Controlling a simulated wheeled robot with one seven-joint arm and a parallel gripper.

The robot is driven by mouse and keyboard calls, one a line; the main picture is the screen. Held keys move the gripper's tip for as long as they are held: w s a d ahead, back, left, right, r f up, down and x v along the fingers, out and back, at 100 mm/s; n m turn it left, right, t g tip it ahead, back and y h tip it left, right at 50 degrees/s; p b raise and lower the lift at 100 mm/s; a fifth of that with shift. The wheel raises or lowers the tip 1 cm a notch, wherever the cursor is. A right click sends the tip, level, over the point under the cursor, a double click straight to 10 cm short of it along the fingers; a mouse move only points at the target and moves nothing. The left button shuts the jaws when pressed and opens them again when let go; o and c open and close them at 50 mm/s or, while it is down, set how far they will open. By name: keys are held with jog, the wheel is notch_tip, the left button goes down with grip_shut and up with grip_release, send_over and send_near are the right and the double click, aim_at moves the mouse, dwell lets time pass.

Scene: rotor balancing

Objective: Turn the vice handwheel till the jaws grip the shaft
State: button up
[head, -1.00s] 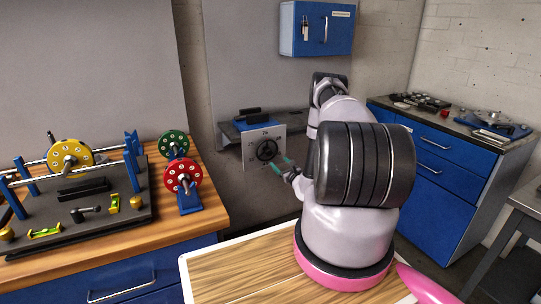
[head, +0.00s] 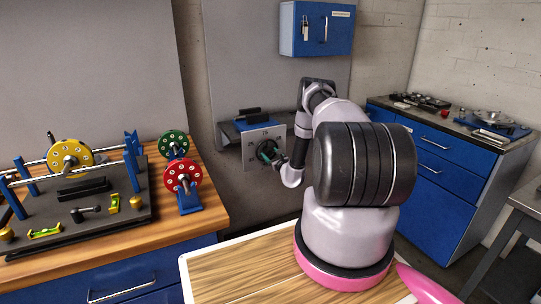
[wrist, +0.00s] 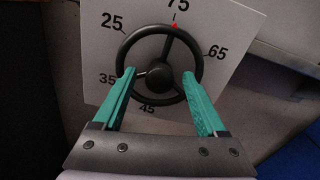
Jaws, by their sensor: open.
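The handwheel (wrist: 160,73) is black, with a round rim, a hub and spokes, in front of a white dial plate (wrist: 100,55) with numbers. The vice (head: 250,118), blue with dark jaws, sits above the plate on a wall shelf. I cannot make out a shaft in its jaws.
A wooden bench (head: 215,217) at left holds a black balancing stand (head: 125,212) with a yellow rotor (head: 70,157), plus green (head: 173,144) and red (head: 183,176) rotors. A blue wall cabinet (head: 316,28) hangs above. Blue drawers (head: 425,190) stand at right.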

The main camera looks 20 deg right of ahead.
grip_shut()
jog(key=m, duration=0.3)
jog(key=shift+d, duration=0.15)
jog(key=m, duration=0.3)
jog(key=shift+m, duration=0.4)
jog(key=m, duration=0.6)
jog(key=shift+d+f, duration=0.1)
jog(key=m, duration=0.6)
jog(key=shift+f+m, duration=0.1)
jog(key=shift+m, duration=0.2)
jog(key=m, duration=0.6)
jog(key=shift+f, duration=0.1)
jog(key=shift+m, duration=0.3)
